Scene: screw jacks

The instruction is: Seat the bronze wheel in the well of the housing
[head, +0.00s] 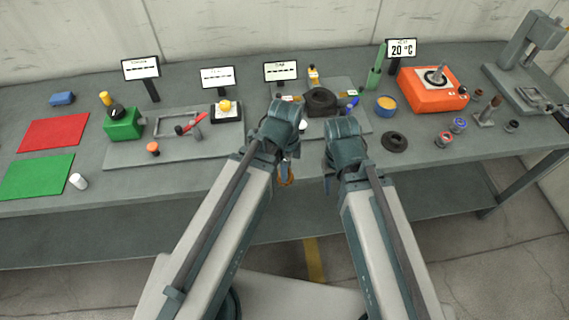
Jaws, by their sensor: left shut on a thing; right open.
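My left gripper (285,152) is in the middle of the bench front, its fingers mostly hidden by my own arm. A bronze-brown rounded piece, which looks like the bronze wheel (287,178), shows at its lower end by the bench's front edge. The gripper is shut on it; only part of the wheel shows. A dark round hollow body (320,100), which looks like the housing, stands behind my wrists on a grey plate. Its well is not clearly visible. My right gripper (331,170) is open, to the right of the left one, its fingers mostly hidden.
A dark ring (394,142) lies on the bench to the right. Behind it are a blue bowl (385,106) and an orange hot plate (430,95). At left are a green block (123,124) and red (52,133) and green mats (37,177). Bare bench lies front right.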

